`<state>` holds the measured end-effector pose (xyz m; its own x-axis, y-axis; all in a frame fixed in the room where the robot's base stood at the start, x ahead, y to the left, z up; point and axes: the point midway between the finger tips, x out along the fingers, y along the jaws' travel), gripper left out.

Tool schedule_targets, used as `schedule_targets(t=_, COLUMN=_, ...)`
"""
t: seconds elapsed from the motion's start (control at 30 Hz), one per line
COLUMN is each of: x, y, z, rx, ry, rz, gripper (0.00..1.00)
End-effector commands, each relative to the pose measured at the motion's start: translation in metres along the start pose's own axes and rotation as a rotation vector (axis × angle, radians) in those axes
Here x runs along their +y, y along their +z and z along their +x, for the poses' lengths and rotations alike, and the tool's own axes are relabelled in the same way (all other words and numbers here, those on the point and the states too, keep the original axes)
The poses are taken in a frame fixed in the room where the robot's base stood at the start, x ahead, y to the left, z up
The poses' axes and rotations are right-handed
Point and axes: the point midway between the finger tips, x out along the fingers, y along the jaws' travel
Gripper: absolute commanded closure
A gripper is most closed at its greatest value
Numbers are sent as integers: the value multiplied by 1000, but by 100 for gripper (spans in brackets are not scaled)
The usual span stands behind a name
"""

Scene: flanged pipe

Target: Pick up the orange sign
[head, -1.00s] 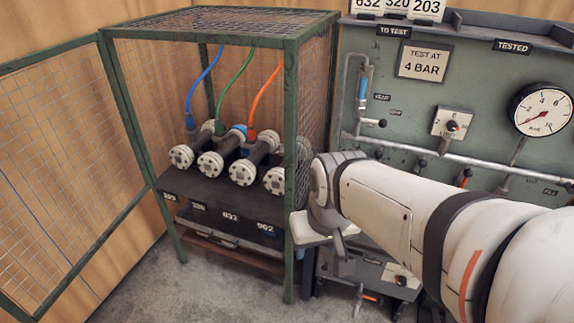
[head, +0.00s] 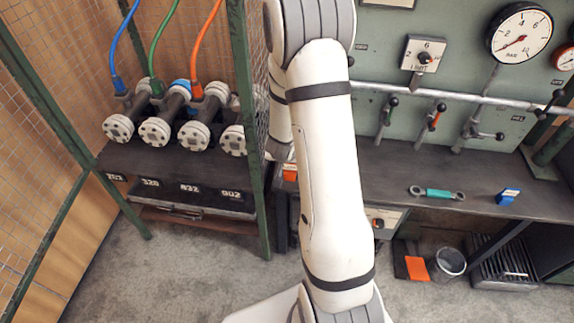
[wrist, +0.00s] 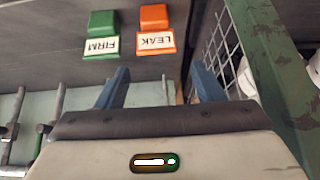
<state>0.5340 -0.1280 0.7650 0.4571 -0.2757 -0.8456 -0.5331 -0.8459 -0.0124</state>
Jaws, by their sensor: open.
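The orange sign (wrist: 153,28) shows in the wrist view as an orange block with a white label reading LEAK upside down. It stands on the dark bench top beside a green sign (wrist: 102,33) labelled FIRM. My gripper (wrist: 158,68) is open and empty, its two blue fingers apart. In the picture the orange sign lies just above the gap between the fingertips, apart from them. In the head view a small orange patch (head: 290,174) at the bench's left end, partly behind my arm, may be this sign. My gripper is hidden there.
A green mesh cage (head: 254,130) stands close left of my arm; its post (wrist: 262,60) is near the right finger. Valve levers (head: 433,117) hang above the bench (head: 395,170).

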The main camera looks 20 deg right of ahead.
Motion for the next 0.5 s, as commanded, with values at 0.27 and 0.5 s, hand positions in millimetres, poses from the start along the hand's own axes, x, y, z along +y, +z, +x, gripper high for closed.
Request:
schedule_targets(t=0.27, x=8, y=3, z=32, rx=6, ry=25, rz=11, gripper=38)
schedule_targets(t=0.5, x=10, y=9, z=65, rx=4, ry=26, rz=13, gripper=38)
